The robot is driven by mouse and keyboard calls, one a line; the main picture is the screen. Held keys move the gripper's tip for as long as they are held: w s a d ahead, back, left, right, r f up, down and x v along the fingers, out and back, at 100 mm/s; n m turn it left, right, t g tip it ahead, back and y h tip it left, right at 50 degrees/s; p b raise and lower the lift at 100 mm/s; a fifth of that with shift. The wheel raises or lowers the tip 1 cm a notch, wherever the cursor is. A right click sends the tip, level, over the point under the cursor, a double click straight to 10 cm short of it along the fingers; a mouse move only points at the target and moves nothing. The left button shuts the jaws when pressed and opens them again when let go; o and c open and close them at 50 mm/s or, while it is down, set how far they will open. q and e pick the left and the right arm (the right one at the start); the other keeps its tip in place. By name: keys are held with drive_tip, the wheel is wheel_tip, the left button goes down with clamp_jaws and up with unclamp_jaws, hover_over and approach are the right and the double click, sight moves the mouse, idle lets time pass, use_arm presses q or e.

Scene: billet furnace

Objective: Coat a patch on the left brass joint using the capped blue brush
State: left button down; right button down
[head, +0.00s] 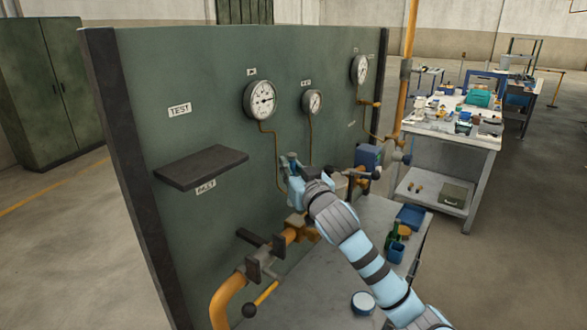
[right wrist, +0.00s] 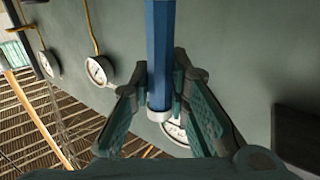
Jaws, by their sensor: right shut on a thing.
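My right gripper (head: 290,162) is raised in front of the green panel, above the pipe. In the right wrist view (right wrist: 160,88) its fingers are shut on a blue rod-like handle (right wrist: 160,45) with a pale band at one end, apparently the blue brush. Its bristles and cap cannot be made out. A brass joint (head: 297,226) sits on the orange pipe (head: 230,296), below the gripper and partly behind my right arm. Parts of the pipe further right are hidden by the arm. My left gripper is not in view.
A grey bench top (head: 335,285) below the pipe holds a round pale-blue tub (head: 363,303), a blue cup (head: 397,252) and a blue tray (head: 410,216). A dark shelf (head: 201,167) and gauges (head: 259,100) project from the panel.

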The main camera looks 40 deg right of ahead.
sight(291, 154)
drive_tip(key=shift+w+r, duration=0.2)
drive_tip(key=shift+r, duration=0.5)
drive_tip(key=shift+w+r, duration=0.2)
drive_tip(key=shift+r, duration=0.45)
drive_tip(key=shift+s+r, duration=0.2)
drive_tip(key=shift+r, duration=0.35)
drive_tip(key=shift+w+f, duration=0.1)
